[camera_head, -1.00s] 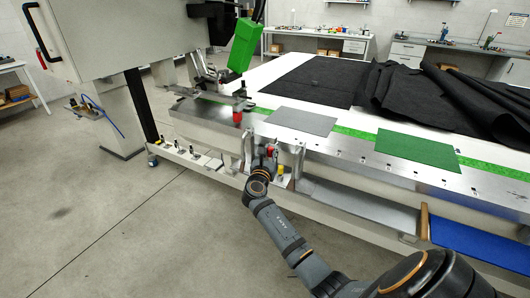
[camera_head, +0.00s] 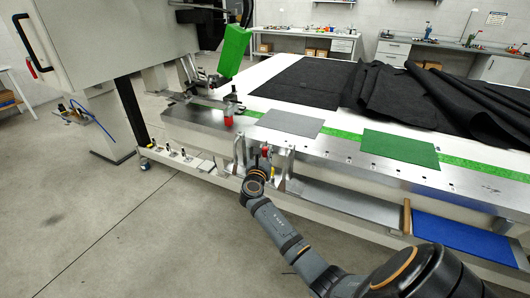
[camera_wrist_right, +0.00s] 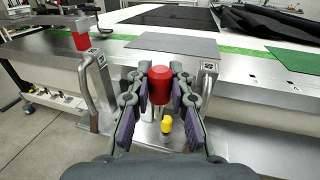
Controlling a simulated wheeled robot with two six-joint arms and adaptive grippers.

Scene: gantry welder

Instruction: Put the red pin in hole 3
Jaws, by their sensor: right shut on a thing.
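The red pin (camera_wrist_right: 160,84) shows as a thick red cylinder in the right wrist view, upright between the fingertips of my right gripper (camera_wrist_right: 161,88). In the head view the red pin (camera_head: 265,151) is small, at the tip of my right gripper (camera_head: 260,163) by the table's front edge. My left gripper is not in view.
A yellow-topped pin (camera_wrist_right: 166,125) stands just below the held pin. Labelled metal brackets (camera_wrist_right: 97,62) stand on either side. A red part (camera_head: 228,120) sits at the rail's left. Green (camera_head: 400,147) and grey (camera_head: 291,122) sheets lie on the table.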

